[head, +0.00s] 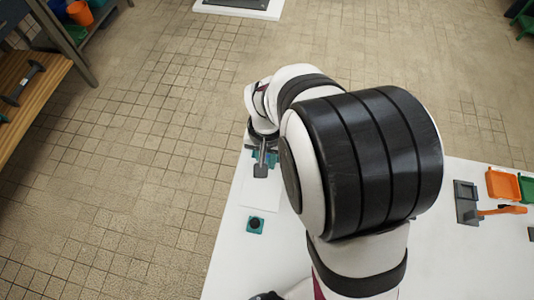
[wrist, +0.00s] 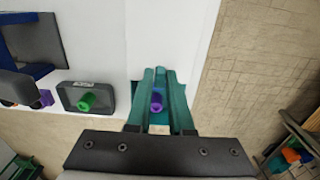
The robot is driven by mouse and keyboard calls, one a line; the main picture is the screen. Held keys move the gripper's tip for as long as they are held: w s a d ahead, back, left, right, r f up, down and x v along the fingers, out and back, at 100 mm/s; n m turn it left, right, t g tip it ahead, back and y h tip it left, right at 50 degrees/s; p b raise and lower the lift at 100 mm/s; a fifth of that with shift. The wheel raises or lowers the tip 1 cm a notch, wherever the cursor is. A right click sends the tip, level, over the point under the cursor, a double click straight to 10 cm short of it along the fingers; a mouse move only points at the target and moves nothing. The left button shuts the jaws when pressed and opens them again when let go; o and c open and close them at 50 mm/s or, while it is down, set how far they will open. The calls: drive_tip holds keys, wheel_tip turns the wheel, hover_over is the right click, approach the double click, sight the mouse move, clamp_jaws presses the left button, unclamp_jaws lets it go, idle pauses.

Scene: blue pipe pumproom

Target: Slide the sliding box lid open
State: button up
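The sliding box appears to be the teal railed piece (wrist: 178,108) in the wrist view, with a purple round knob (wrist: 156,102) between its rails and a small pale patch below the knob. Which part is the lid, and how far open it stands, I cannot tell. In the head view a bit of teal (head: 271,158) shows beside my gripper (head: 262,158), at the table's far left corner. My gripper's dark bar fills the bottom of the wrist view and meets the near end of the teal piece.
A white table (head: 228,255) lies below, with tiled floor beyond its left edge. A small teal block with a black top (head: 255,225) stands nearer. An orange tray (head: 503,184) and a grey fixture (head: 467,202) are at right. A dark tray holds a green cylinder (wrist: 86,101).

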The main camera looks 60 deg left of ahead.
drive_tip(key=o, duration=0.4)
wheel_tip(320, 180, up, 16)
drive_tip(key=shift+f, duration=0.1)
drive_tip(key=w+d+r+m, duration=0.1)
drive_tip(key=w+d+m, duration=0.3)
drive_tip(key=d, duration=0.6)
drive_tip(key=w+d+r+m, duration=0.1)
drive_tip(key=w+d+m, duration=0.2)
drive_tip(key=d, duration=0.8)
drive_tip(key=s+d+f+m+y, duration=0.1)
drive_tip(key=s+d+f+m, duration=0.2)
drive_tip(key=s+d+m, duration=0.4)
drive_tip(key=d, duration=0.5)
drive_tip(key=shift+s+f+m+y, duration=0.2)
drive_tip(key=shift+m+y, duration=0.1)
drive_tip(key=shift+y, duration=0.1)
